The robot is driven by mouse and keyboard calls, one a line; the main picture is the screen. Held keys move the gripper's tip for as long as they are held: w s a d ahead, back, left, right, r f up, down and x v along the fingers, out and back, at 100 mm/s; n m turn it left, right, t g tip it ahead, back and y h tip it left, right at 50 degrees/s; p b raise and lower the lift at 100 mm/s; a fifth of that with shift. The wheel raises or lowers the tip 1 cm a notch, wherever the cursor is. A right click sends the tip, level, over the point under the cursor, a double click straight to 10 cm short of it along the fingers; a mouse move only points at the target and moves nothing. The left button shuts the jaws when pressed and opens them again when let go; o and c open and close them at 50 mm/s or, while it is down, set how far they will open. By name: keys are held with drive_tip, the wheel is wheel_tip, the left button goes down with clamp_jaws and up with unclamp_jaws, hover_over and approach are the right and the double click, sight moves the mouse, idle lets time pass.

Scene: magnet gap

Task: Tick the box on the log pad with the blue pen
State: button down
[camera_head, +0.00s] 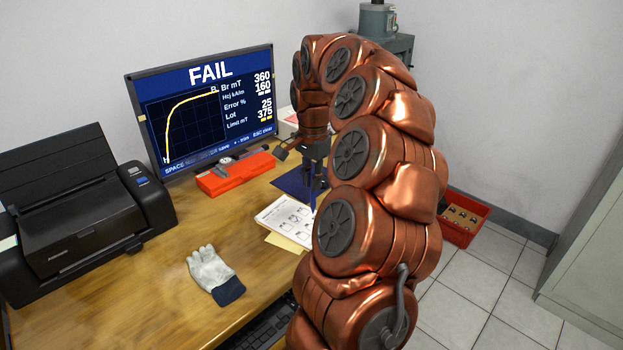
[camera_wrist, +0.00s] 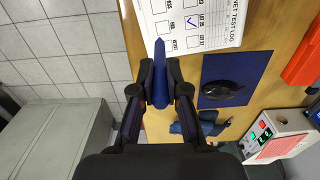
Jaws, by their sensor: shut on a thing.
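My gripper (camera_wrist: 160,88) is shut on the blue pen (camera_wrist: 159,66), whose tip points toward the log pad (camera_wrist: 222,36). In the wrist view the tip overlaps the pad's near edge; I cannot tell whether it touches the paper. A blue tick (camera_wrist: 191,20) shows in one of the printed boxes, with the other visible boxes empty. In the head view the log pad (camera_head: 278,217) lies on the desk, left of the pen (camera_head: 312,198), which hangs point down below my gripper (camera_head: 313,178). My arm hides the area right of the pad.
A dark mouse (camera_wrist: 222,89) sits on a blue mat (camera_wrist: 248,67) beside the pad. A red case (camera_head: 236,175) with a caliper, a glove (camera_head: 209,270), a printer (camera_head: 85,222) and a monitor (camera_head: 205,105) reading FAIL are on the desk. A red bin (camera_head: 464,218) stands right of the desk.

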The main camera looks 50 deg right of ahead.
sight(312, 195)
drive_tip(key=shift+f+b, duration=0.5)
drive_tip(key=shift+f, duration=2.05)
drive_tip(key=shift+b, duration=0.4)
drive_tip(key=shift+f+b, duration=0.35)
drive_tip(key=shift+f, duration=0.05)
idle(0.6)
drive_tip(key=shift+w+d+b, duration=0.3)
drive_tip(key=shift+w+b, duration=0.05)
drive_tip(key=shift+w, duration=0.05)
idle(1.1)
idle(0.4)
drive_tip(key=shift+r+p, duration=0.5)
drive_tip(key=shift+r, duration=2.5)
